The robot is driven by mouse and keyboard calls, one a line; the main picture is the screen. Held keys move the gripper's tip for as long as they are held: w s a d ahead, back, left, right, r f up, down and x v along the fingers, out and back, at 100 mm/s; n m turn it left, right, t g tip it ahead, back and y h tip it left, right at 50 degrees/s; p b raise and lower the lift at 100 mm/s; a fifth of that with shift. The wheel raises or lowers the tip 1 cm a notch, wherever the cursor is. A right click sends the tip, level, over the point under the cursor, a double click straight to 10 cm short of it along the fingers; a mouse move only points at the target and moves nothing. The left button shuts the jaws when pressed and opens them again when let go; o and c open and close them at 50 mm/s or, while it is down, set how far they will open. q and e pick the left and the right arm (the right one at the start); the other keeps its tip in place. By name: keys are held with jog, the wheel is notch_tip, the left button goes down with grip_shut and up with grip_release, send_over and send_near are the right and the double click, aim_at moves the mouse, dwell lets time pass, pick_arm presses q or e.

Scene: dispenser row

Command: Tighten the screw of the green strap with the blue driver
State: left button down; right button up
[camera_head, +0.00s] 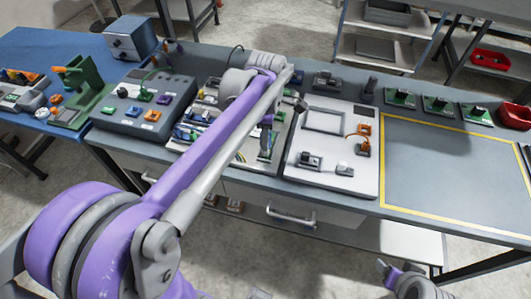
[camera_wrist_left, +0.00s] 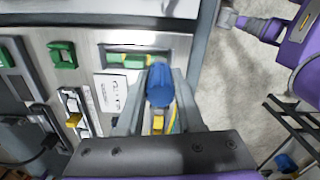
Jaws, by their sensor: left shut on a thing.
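My left gripper (camera_head: 266,146) reaches over the right part of a panel with several small coloured parts in the head view. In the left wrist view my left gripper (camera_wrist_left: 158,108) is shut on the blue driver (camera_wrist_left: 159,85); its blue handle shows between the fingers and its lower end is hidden. A green piece with a yellow part (camera_wrist_left: 128,60) lies in a recess just beyond the driver. Another green piece (camera_wrist_left: 63,55) is further left. I cannot tell which green piece is the green strap, and no screw shows clearly. My right gripper (camera_head: 384,268) is at the lower right, away from the bench.
A white board (camera_head: 330,175) with a frame and small parts lies right of the panel. A clear grey area with a yellow border (camera_head: 450,165) is further right. A grey switch box (camera_head: 140,108) stands left, and a red bin (camera_head: 515,116) is at the far right.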

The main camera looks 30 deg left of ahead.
pick_arm(q)
jog(key=m, duration=2.1)
jog(key=shift+a, duration=0.1)
jog(key=m, duration=0.7)
pick_arm(e)
jog(key=shift+w+r, duration=0.15)
jog(key=shift+r, duration=0.15)
pick_arm(q)
jog(key=shift+r+p, duration=0.65)
jog(key=shift+r, duration=0.15)
pick_arm(e)
jog(key=shift+w+r, duration=0.3)
jog(key=shift+r, duration=0.35)
